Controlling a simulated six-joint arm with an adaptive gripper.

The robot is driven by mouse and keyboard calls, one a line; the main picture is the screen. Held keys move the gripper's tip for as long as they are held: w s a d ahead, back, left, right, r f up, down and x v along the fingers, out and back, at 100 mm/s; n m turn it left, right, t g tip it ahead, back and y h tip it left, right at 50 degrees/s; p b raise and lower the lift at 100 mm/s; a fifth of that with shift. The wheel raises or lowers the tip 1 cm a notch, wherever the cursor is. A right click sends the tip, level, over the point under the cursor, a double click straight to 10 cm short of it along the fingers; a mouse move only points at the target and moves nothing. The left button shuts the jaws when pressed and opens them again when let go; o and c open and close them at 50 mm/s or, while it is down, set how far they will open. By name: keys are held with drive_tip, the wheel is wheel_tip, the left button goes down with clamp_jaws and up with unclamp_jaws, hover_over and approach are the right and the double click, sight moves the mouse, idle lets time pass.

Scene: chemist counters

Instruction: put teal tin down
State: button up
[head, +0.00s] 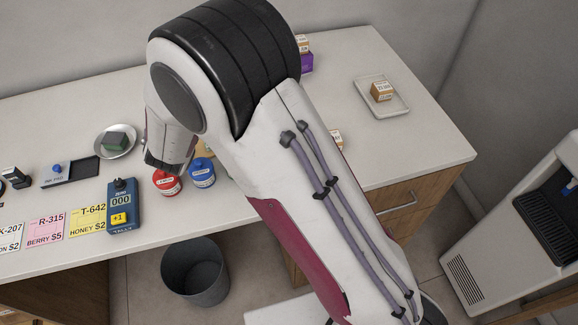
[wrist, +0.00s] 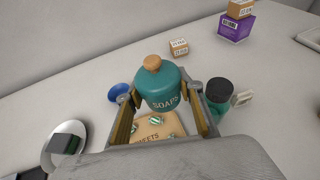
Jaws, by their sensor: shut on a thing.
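The teal tin (wrist: 160,88), labelled SOAPS and with a round wooden knob on its lid, sits between the fingers of my gripper (wrist: 162,104) in the wrist view. My gripper is shut on it. The tin looks upright, and I cannot tell whether its base touches the counter (wrist: 100,70). In the head view my arm hides the tin and the fingertips.
A blue item (wrist: 118,91) is left. Red (head: 167,183) and blue (head: 202,172) containers stand near the front edge. The counter's right front (head: 410,145) is clear.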

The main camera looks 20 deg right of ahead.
drive_tip(key=d+r+n+y, duration=0.1)
drive_tip(key=d+r+y, duration=0.1)
drive_tip(key=d+r, duration=1.75)
drive_tip(key=s+d+r+n+y, duration=0.1)
drive_tip(key=s+d+r+n, duration=0.1)
drive_tip(key=s+d+r, duration=0.6)
wheel_tip(320, 180, down, 23)
drive_tip(key=s+n+g+y, duration=0.1)
drive_tip(key=s+n+y, duration=0.1)
drive_tip(key=n+y, duration=0.35)
drive_tip(key=s+a+f+n+g+y, duration=0.4)
drive_tip(key=s+a+n+g+y, duration=0.4)
drive_tip(key=a+n+g, duration=0.1)
drive_tip(key=shift+s+a+f+n, duration=0.15)
drive_tip(key=shift+a+n, duration=0.1)
drive_tip(key=shift+n, duration=0.1)
idle(0.5)
